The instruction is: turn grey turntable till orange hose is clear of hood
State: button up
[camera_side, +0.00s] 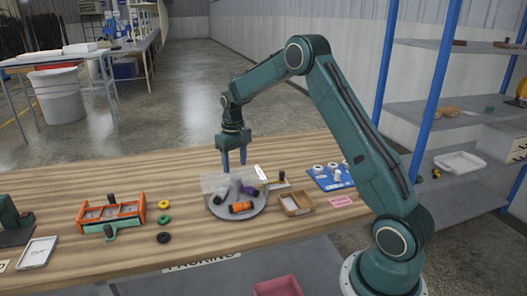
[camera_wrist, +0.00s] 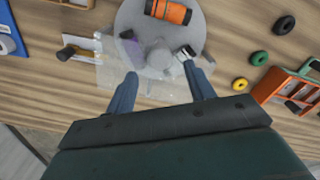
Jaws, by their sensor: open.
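The round grey turntable (camera_side: 238,213) sits on the wooden table; in the wrist view its bare disc (camera_wrist: 137,17) has a raised middle post. The orange hose (camera_side: 241,207) with black ends lies on its front part, and in the wrist view (camera_wrist: 168,11) at the far edge. A purple hose (camera_wrist: 130,45) and a white-and-black hose (camera_wrist: 185,52) lie nearer my fingers. The see-through hood (camera_side: 211,182) stands over the turntable's back part; its outline is faint, and the orange hose appears outside it. My gripper (camera_side: 234,160), also in the wrist view (camera_wrist: 161,88), is open, pointing down above the hood side, empty.
An orange frame (camera_side: 110,213) and several coloured rings (camera_side: 163,219) lie left of the turntable. A black-knobbed handle (camera_wrist: 68,53) stands close beside the hood.

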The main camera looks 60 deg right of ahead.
notch_tip(320, 180, up, 8)
dwell(0.4)
jog(key=s+a+r+n+t, duration=0.2)
jog(key=s+a+r+t, duration=0.1)
jog(key=s+a+r, duration=0.95)
jog(key=s+a+f+t, duration=0.1)
jog(key=s+a, duration=0.1)
jog(key=s, duration=0.4)
jog(key=s+a+f+n, duration=0.1)
jog(key=s+a, duration=0.2)
jog(key=s, duration=0.3)
jog(key=s+a+f+t, duration=0.1)
jog(key=s+a, duration=0.2)
jog(key=s, duration=0.3)
jog(key=shift+s+t, duration=0.25)
jog(key=shift+t, duration=0.05)
